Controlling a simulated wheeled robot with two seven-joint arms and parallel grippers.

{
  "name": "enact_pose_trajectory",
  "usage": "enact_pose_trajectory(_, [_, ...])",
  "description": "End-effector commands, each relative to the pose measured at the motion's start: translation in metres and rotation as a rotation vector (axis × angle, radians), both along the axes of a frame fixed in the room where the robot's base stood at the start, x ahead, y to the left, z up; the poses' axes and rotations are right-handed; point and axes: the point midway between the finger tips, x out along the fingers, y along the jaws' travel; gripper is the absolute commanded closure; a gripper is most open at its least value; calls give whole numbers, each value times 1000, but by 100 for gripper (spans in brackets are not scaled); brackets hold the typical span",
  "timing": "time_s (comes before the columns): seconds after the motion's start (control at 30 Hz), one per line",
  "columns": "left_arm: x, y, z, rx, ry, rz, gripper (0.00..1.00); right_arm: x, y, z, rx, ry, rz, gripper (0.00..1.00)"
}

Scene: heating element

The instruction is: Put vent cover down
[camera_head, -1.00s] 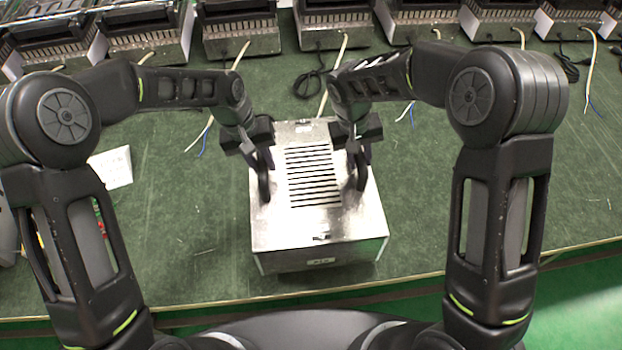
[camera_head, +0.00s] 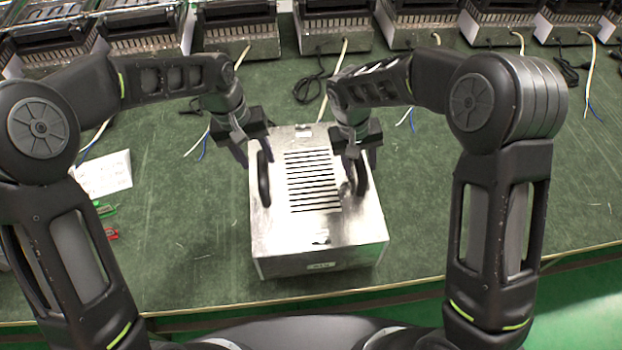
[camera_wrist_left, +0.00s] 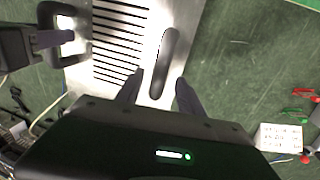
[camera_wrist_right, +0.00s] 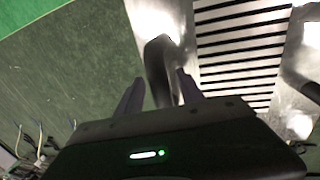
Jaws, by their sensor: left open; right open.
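The vent cover (camera_head: 345,228) is a metal lid with a row of black slots and two black handles. It sits flat on top of a box on the green table. My left gripper (camera_head: 243,152) is open just above and behind the left handle (camera_head: 263,178); in the left wrist view that handle (camera_wrist_left: 165,62) lies ahead of the spread fingers, apart from them. My right gripper (camera_head: 358,156) is open at the right handle (camera_head: 361,178); in the right wrist view that handle (camera_wrist_right: 158,68) shows between the fingertips. Whether the right fingers touch it I cannot tell.
Several similar units (camera_head: 335,30) with cables stand along the back of the table. A white paper label (camera_head: 103,174) and small green and red clips (camera_head: 107,211) lie at the left. The table is clear to the right of the box.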

Motion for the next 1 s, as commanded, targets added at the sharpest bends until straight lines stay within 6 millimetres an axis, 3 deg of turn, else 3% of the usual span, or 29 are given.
enact_pose_trajectory(0.2, [0, 9, 46, -2, -3, 1, 55, 0, 0, 0, 0, 0, 0, 55])
enact_pose_trajectory(0.4, [-1, 13, 67, -1, 0, 0, 55, 0, 0, 0, 0, 0, 0, 55])
enact_pose_trajectory(0.83, [-1, 14, 70, -1, 1, 0, 55, 0, 0, 1, 0, 0, 0, 55])
enact_pose_trajectory(1.0, [-1, 14, 70, -1, 1, 0, 55, 1, 3, 13, 0, -2, 0, 55])
